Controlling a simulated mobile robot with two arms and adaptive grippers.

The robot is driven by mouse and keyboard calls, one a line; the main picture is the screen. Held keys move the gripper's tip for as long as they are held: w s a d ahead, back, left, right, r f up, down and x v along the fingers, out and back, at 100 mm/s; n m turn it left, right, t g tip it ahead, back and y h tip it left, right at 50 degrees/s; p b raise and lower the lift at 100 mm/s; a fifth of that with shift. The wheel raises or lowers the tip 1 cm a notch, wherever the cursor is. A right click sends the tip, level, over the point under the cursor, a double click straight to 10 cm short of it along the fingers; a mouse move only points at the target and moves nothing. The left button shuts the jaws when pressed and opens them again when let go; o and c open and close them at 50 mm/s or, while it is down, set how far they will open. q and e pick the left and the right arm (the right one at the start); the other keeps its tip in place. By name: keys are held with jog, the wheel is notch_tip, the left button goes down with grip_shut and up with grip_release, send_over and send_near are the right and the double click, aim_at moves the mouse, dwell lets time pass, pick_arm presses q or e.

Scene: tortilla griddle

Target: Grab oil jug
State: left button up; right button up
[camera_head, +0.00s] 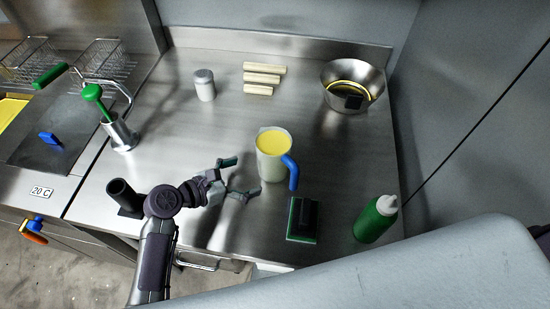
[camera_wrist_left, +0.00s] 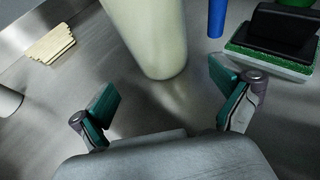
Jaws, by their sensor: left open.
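A strip of bare counter shows between the fingers and the jug. My right gripper is not in view.
A steel bowl (camera_head: 352,84), wooden sticks (camera_head: 262,79) and a shaker (camera_head: 204,85) stand at the back. The counter left of the jug is mostly clear.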

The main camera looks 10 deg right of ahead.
aim_at(271, 167)
pick_arm(q)
jog(key=x, duration=0.4)
jog(key=shift+w+d, duration=0.1)
jog(key=shift+d, duration=0.2)
jog(key=p+x, duration=0.1)
jog(key=x, duration=0.3)
jog(key=shift+d+f, duration=0.2)
jog(key=shift+f, duration=0.05)
jog(key=shift+a, duration=0.15)
jog(key=shift+c, duration=1.2)
jog(key=c, duration=1.3)
jog(key=shift+r, duration=0.15)
jog(key=shift+c, duration=0.8)
